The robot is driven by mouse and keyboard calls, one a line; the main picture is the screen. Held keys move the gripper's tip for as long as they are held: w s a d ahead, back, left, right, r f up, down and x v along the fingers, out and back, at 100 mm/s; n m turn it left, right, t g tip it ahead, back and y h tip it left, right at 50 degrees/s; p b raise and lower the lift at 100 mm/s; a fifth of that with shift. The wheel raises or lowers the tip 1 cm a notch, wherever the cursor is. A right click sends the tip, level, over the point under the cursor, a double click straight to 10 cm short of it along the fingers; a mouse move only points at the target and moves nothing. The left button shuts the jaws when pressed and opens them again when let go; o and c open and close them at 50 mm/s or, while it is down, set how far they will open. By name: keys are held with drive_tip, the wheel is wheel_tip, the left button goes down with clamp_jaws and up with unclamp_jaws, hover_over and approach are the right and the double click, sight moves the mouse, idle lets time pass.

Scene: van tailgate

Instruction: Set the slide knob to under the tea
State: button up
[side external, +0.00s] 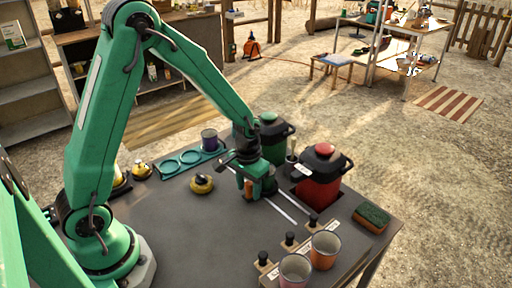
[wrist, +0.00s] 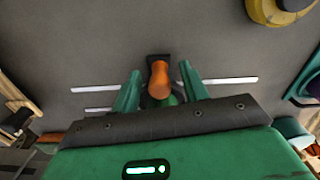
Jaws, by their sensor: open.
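The orange slide knob (wrist: 159,77) stands between my gripper's open fingers (wrist: 161,92) in the wrist view, on a dark slider base. In the side view the knob (side external: 248,189) shows as a small orange patch within my gripper (side external: 250,184). I cannot tell if the fingers touch it. Pale slide lines (side external: 281,212) run along the table to the right of it. A green flask (side external: 269,140) stands behind my gripper, partly hidden by it. A red flask (side external: 319,180) stands to the right. Their small labels are too blurred to read, so I cannot tell which is tea.
The dark table (side external: 190,240) has a teal ring holder with a purple mug (side external: 209,140), a yellow-and-black round object (side external: 202,184), a pink cup (side external: 295,271), an orange cup (side external: 325,250) and a green-topped sponge (side external: 371,218). Black knobs on wooden blocks (side external: 290,239) stand at the front.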

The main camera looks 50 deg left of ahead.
drive_tip(key=shift+f, duration=0.25)
clamp_jaws()
drive_tip(key=shift+d, duration=0.1)
drive_tip(key=d, duration=1.1)
drive_tip(key=shift+d+r, duration=0.1)
drive_tip(key=shift+d, duration=0.1)
unclamp_jaws()
